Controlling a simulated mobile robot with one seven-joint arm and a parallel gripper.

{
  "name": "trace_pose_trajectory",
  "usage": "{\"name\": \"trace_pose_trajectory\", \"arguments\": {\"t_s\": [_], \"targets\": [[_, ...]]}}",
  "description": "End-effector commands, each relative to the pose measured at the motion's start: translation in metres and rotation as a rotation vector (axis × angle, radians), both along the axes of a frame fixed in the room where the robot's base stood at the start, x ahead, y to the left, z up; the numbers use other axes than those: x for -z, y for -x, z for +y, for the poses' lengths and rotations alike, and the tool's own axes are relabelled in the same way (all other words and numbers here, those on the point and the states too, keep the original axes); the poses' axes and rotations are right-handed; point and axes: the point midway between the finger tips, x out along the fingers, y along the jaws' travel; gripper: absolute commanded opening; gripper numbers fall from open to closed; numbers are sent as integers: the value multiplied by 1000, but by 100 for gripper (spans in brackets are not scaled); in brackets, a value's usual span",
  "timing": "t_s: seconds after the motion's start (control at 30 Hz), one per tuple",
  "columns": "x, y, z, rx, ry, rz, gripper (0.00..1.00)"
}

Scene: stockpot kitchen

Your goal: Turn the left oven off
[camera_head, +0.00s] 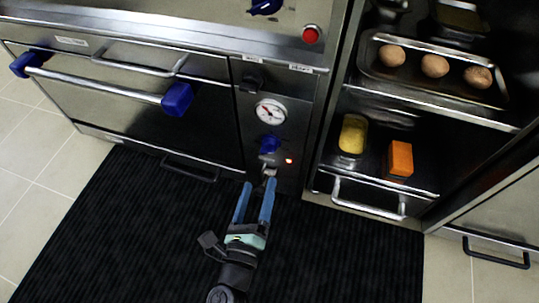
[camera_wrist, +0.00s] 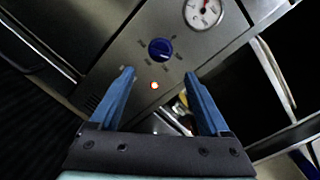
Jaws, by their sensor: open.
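The left oven (camera_head: 130,83) has a steel door with a long handle with blue ends. Its control panel carries a dial gauge (camera_head: 271,112), a blue knob (camera_head: 269,144) below it and a lit orange lamp (camera_head: 289,160). In the wrist view the blue knob (camera_wrist: 160,49) shows beyond my fingertips, with the lit lamp (camera_wrist: 155,86) nearer and the gauge (camera_wrist: 203,11) at the top. My gripper (camera_head: 269,180) has blue fingers, is open and empty, and is in front of the lower panel, just below the knob in the head view. It shows apart from the knob in the wrist view (camera_wrist: 159,75).
At right an open cabinet holds a tray (camera_head: 372,68) with potatoes (camera_head: 435,66), a yellow item (camera_head: 353,134) and an orange block (camera_head: 401,158). A red button (camera_head: 311,34) is above the panel. A steel handle (camera_head: 368,197) juts out low at right. A black mat (camera_head: 330,255) covers the floor.

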Motion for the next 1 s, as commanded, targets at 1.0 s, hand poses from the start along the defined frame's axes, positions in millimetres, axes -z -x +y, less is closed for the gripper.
{"name": "trace_pose_trajectory", "arguments": {"t_s": [1.0], "targets": [[0,-100,-23,-1,3,0,66]]}}
